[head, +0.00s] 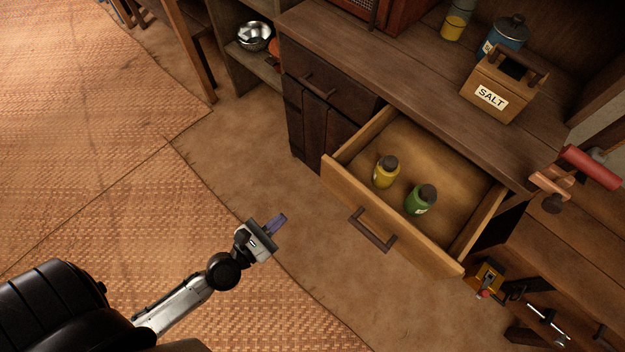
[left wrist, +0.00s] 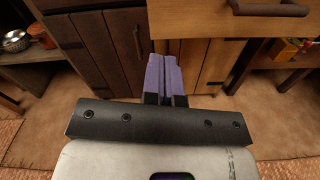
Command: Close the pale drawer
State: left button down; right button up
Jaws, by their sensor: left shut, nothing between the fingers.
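The pale drawer (head: 340,185) stands pulled open from the dark wooden cabinet in the head view. My right gripper is not in view.
The cabinet top (head: 400,70) bears a salt box (head: 497,88) and a blue canister (head: 503,38). A shelf with metal bowls (head: 254,36) is at the back left. A bench with a red-handled tool (head: 590,167) is at the right. The floor before the drawer is clear.

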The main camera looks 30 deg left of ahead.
pick_arm(q)
jog(key=n, duration=0.2)
send_near(324, 176)
jog(key=shift+n, duration=0.4)
jog(key=w, duration=0.2)
jog(key=w+d, duration=0.1)
jog(key=w, duration=0.4)
jog(key=shift+d, duration=0.25)
jog(key=shift+w+b, duration=0.2)
jog(key=shift+b, duration=0.1)
jog(key=shift+w, duration=0.1)
